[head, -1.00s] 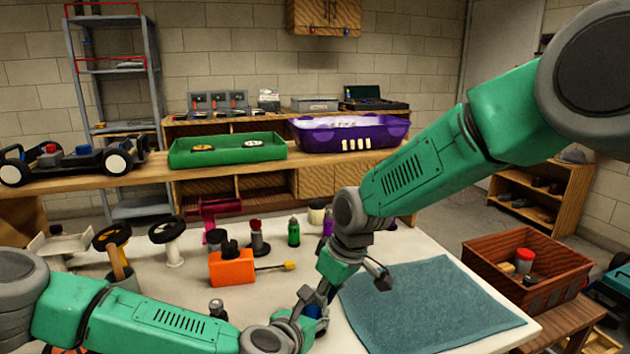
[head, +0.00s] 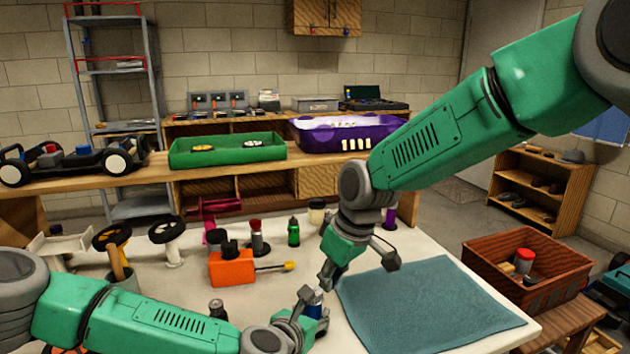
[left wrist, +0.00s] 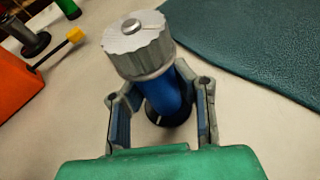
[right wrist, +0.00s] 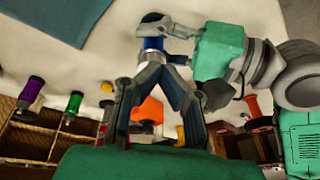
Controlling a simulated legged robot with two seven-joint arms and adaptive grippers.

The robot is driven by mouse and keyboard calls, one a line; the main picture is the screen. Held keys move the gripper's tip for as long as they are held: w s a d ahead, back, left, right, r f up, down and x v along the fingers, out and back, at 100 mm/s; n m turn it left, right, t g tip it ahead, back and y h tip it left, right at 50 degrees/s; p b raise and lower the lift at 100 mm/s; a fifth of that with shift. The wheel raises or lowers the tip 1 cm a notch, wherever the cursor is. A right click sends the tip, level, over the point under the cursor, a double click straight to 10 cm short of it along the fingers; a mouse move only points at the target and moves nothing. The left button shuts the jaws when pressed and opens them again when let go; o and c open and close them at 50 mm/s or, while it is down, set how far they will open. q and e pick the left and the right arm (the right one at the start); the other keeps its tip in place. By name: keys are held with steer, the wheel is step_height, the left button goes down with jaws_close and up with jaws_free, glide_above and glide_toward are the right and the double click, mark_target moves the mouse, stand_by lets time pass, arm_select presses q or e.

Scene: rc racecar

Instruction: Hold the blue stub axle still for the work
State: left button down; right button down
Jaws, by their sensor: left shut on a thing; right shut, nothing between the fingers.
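The blue stub axle (left wrist: 170,98) stands between the fingers of my left gripper (left wrist: 160,92) in the left wrist view. A silver ribbed nut (left wrist: 138,46) sits on its upper end, and a dark base shows below. In the head view my left gripper (head: 312,312) is shut on the axle (head: 314,297) low over the table, hiding much of it. My right gripper (head: 328,284) is shut and empty just above and to the right. In the right wrist view its closed tips (right wrist: 162,62) are close to the nut end of the axle (right wrist: 152,42); contact cannot be told.
A teal mat (head: 425,300) lies right of the axle. Wheels on stands (head: 168,232) and small bottles (head: 294,232) line the table's back. A brown crate (head: 524,274) stands at the right.

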steer(key=shift+r, duration=0.85)
steer(key=shift+w+d, duration=0.1)
step_height(320, 180, down, 6)
steer(key=w+t+y, duration=0.1)
steer(key=shift+w+d, duration=0.25)
steer(key=shift+d, duration=0.1)
steer(key=shift+w+a, duration=0.1)
steer(key=shift+a, duration=0.2)
stand_by(0.6)
